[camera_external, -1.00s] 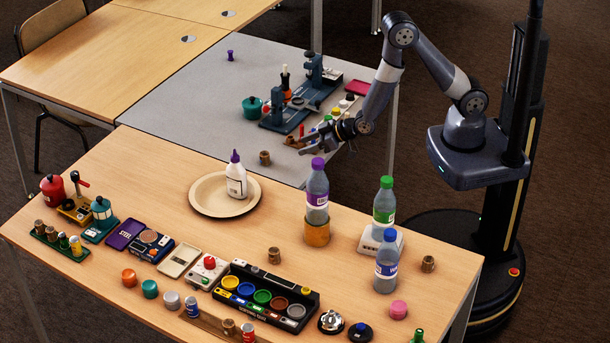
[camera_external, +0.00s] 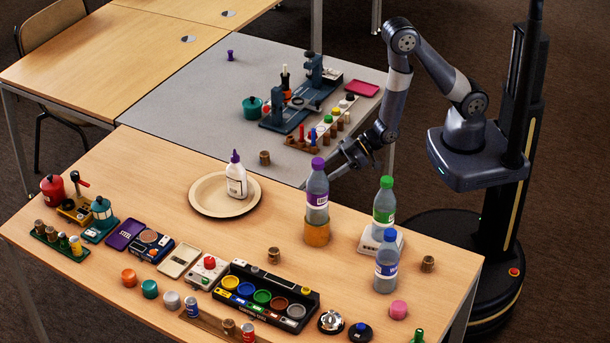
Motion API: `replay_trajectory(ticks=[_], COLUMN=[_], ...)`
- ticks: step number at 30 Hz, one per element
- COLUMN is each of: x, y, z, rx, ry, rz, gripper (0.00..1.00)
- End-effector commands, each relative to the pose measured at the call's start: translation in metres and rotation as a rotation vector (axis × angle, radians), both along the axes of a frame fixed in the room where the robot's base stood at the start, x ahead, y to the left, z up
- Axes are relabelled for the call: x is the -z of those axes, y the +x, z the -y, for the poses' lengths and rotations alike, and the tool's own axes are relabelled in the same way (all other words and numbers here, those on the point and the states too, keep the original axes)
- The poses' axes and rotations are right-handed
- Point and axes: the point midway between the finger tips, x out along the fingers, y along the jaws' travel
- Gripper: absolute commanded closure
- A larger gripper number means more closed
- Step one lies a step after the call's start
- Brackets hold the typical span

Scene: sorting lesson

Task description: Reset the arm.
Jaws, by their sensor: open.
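My arm (camera_external: 432,70) reaches from the column at the right, bent at the elbow and pointing down. My gripper (camera_external: 348,160) is open and nothing shows between its fingers. It hangs near the front right edge of the grey table, behind the purple-capped bottle (camera_external: 317,194) in the picture. Its height above the table is hard to tell.
A blue fixture (camera_external: 296,108) and a rack of coloured pegs (camera_external: 325,128) stand on the grey table (camera_external: 195,105). The wooden table (camera_external: 150,190) holds a plate with a white bottle (camera_external: 236,178), a green-capped bottle (camera_external: 384,203), a blue-capped bottle (camera_external: 387,264) and a paint tray (camera_external: 262,297).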

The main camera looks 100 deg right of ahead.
Motion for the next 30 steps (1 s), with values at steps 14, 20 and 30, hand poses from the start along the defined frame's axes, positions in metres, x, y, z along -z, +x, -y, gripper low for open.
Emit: replay_trajectory(ticks=[14,20,30], x=[-0.016,-0.02,-0.021], y=[0.079,0.09,0.092], z=[-0.031,-0.036,-0.036], rx=[-0.135,-0.156,-0.158], ry=[0.001,0.0,0.0], rz=[0.003,0.001,-0.001], gripper=[0.49,0.49,0.49])
